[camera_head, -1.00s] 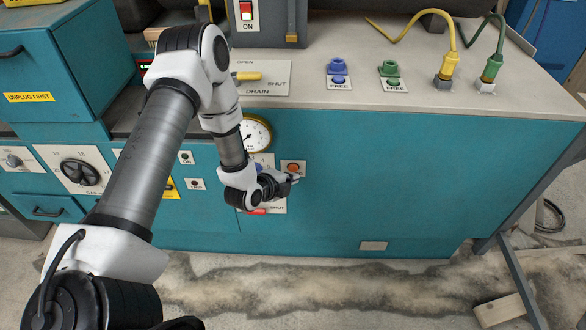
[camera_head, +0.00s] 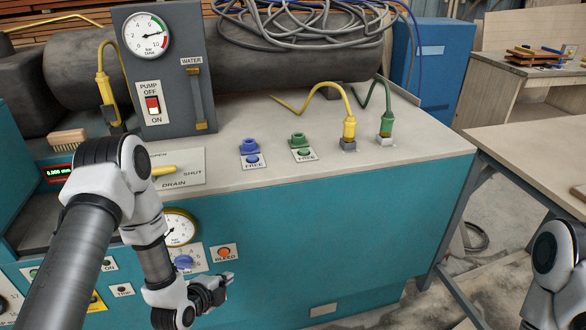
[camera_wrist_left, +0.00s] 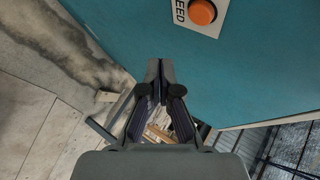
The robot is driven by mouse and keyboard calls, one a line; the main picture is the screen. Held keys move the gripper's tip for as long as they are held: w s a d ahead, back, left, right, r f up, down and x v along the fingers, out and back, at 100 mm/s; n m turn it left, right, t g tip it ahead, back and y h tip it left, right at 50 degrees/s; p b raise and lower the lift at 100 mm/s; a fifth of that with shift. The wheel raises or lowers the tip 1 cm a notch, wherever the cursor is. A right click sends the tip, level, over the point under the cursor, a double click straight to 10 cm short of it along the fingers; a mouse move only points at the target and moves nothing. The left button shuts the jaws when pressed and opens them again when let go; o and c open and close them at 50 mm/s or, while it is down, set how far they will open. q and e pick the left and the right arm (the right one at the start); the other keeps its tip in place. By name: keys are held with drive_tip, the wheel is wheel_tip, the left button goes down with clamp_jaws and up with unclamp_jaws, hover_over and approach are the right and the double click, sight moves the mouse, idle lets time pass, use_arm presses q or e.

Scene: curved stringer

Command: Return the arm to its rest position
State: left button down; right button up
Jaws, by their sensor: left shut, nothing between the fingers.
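My left arm comes in from the left in the head view and bends down in front of the teal cabinet (camera_head: 330,230). My left gripper (camera_head: 229,281) is shut and empty, in front of the cabinet's face just below the orange BLEED button (camera_head: 224,253). In the left wrist view the closed fingers (camera_wrist_left: 154,68) meet at their tips, with the BLEED button (camera_wrist_left: 202,12) above and to the right of them. Part of my right arm (camera_head: 556,262) shows at the right edge of the head view; its gripper is out of the picture.
A pressure gauge (camera_head: 178,229) and the yellow DRAIN lever (camera_head: 164,170) are close to my left arm. A workbench (camera_head: 545,150) is at the right. The cabinet's front right is clear.

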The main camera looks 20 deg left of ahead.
use_arm(q)
drive_tip(key=s+d+f+n+g+p, duration=0.35)
drive_tip(key=s+d+g, duration=0.35)
drive_tip(key=s, duration=0.7)
drive_tip(key=s+f+n+g, duration=0.1)
drive_tip(key=s+n+g, duration=0.3)
drive_tip(key=s+n, duration=0.8)
drive_tip(key=shift+s+d+f+n+g+y, duration=0.15)
drive_tip(key=shift+d+n+g+y, duration=0.2)
drive_tip(key=shift+n, duration=0.8)
